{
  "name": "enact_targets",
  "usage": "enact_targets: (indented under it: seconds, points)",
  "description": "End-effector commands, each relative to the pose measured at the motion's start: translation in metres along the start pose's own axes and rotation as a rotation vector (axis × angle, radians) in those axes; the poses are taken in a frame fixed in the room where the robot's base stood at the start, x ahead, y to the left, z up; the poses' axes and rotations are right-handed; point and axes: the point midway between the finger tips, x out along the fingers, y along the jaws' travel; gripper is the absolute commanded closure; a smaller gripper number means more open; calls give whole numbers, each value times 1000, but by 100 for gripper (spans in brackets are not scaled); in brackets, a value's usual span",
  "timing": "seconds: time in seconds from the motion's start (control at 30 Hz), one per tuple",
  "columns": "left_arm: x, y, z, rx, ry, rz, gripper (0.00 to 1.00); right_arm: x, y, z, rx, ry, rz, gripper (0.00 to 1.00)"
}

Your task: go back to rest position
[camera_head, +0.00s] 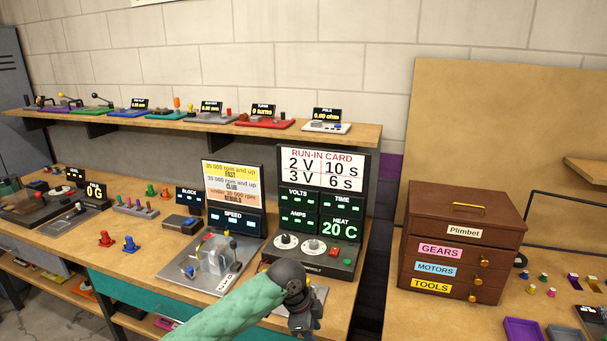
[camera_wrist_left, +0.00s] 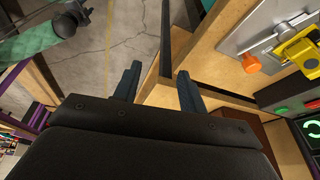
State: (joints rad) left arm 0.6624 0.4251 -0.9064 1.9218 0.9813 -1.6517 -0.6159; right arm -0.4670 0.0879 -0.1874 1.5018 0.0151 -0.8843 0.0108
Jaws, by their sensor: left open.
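My left gripper (camera_head: 304,318) is at the bottom centre of the head view, at the end of a green-sleeved arm. It is in front of the run-in console and over the bench's front part. In the left wrist view its two dark blue fingers (camera_wrist_left: 159,88) are apart with nothing between them. Beyond them are the bench edge and the grey floor. My right gripper is not seen in the head view. A green-sleeved part of my own body (camera_wrist_left: 35,42) shows at the top left of the wrist view.
The run-in console (camera_head: 345,262) and a speed stand (camera_head: 196,281) with a clear cover stand close to my arm. A brown drawer chest (camera_head: 452,262) stands to the right, past a gap. The wrist view shows a metal plate with an orange knob (camera_wrist_left: 251,64) and a yellow part (camera_wrist_left: 301,50).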

Motion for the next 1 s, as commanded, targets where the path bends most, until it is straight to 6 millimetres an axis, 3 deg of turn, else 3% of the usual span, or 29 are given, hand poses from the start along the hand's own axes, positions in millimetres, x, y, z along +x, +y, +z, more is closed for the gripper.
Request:
enact_targets:
  seconds: [0.27,0.57,1.0]
  points:
    - [26,42,-4,-156,76,-58,58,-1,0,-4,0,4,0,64]
    - [43,83,8,-366,136,-125,58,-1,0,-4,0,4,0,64]
    - [57,151,58,-734,162,-225,58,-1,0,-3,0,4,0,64]
